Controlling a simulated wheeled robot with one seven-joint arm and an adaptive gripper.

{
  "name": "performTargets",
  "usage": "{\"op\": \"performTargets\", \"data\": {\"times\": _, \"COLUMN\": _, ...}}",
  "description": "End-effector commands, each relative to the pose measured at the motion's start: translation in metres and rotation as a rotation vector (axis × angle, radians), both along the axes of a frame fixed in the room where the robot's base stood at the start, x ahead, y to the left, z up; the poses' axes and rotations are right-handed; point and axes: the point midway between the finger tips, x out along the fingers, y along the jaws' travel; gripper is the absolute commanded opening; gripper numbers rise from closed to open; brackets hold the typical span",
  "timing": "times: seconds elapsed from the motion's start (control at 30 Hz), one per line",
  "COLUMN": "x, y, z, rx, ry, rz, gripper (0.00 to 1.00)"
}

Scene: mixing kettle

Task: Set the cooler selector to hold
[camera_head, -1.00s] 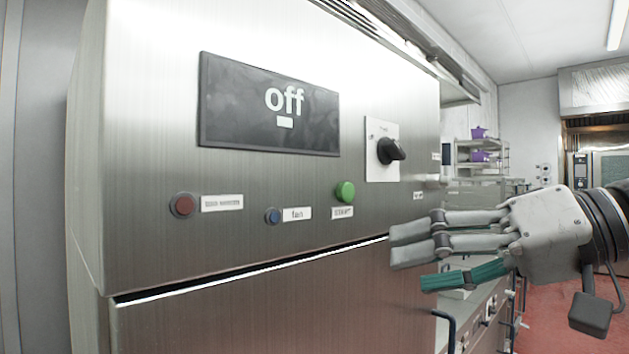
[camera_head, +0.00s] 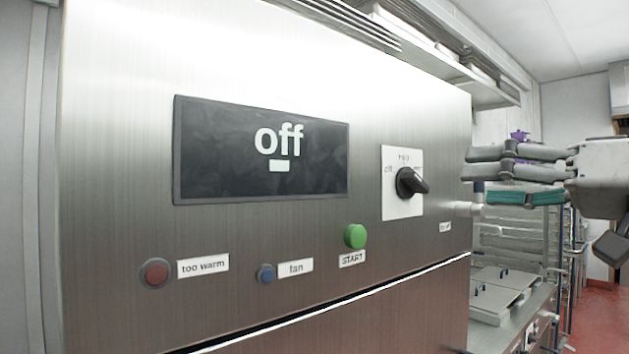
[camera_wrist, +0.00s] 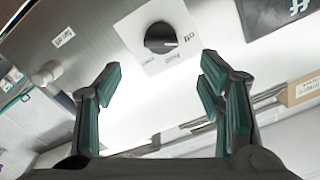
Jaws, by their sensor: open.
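The cooler selector is a black rotary knob (camera_head: 410,182) on a white plate (camera_head: 398,208) at the right of the steel panel. The plate has an "off" mark at left and another mark at the top. The dark display (camera_head: 325,165) reads "off". In the wrist view the knob (camera_wrist: 160,38) has its pointer toward "off", with the picture turned over. My gripper (camera_head: 482,180) is open and empty, right of the knob and apart from it in the head view. In the wrist view its fingertips (camera_wrist: 160,78) are spread below the knob, without touching it.
A green START button (camera_head: 355,236), a blue fan button (camera_head: 265,274) and a red "too warm" lamp (camera_head: 155,273) sit lower on the panel. A round steel knob (camera_wrist: 46,72) is beside the selector. A shelf (camera_head: 450,70) overhangs the upper right.

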Motion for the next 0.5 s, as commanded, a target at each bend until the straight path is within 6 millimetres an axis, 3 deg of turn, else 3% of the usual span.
{"op": "performTargets", "data": {"times": 0.5, "x": 0.046, "y": 0.034, "z": 0.000, "rx": 0.000, "ry": 0.003, "rz": 0.002, "gripper": 0.62}}
